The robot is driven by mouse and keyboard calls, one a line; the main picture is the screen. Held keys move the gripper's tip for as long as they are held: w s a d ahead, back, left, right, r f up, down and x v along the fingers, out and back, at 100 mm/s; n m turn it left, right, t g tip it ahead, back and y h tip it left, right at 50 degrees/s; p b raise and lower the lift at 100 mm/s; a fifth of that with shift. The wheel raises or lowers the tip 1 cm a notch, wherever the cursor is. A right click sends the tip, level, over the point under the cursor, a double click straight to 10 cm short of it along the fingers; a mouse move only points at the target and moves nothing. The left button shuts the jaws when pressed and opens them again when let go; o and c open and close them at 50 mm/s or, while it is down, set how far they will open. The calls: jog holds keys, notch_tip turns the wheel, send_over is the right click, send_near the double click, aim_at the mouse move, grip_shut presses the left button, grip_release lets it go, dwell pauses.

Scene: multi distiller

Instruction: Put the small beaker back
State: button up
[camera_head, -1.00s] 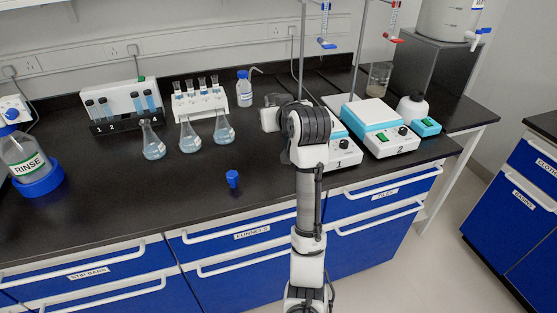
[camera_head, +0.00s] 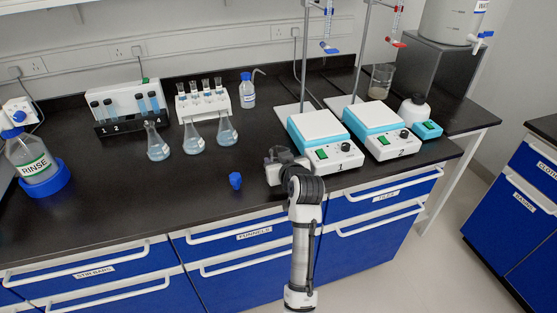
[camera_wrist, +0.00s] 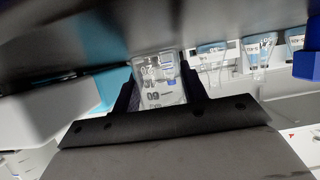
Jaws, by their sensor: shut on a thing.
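My gripper (camera_head: 279,154) is low over the front part of the black bench, just left of hotplate 1 (camera_head: 320,140). In the wrist view my gripper (camera_wrist: 160,90) has its dark fingers on both sides of a small clear beaker (camera_wrist: 158,82) with printed graduations. It is shut on this beaker. In the head view the wrist and fingers hide most of the beaker, and whether it touches the bench cannot be told.
Hotplate 2 (camera_head: 382,130) stands right of hotplate 1. Several conical flasks (camera_head: 194,138) and a vial rack (camera_head: 203,102) are to the left. A small blue object (camera_head: 235,180) lies near the front edge. The bench between it and the flasks is clear.

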jog(key=shift+f, duration=0.15)
jog(key=o, duration=1)
jog(key=shift+o, duration=0.2)
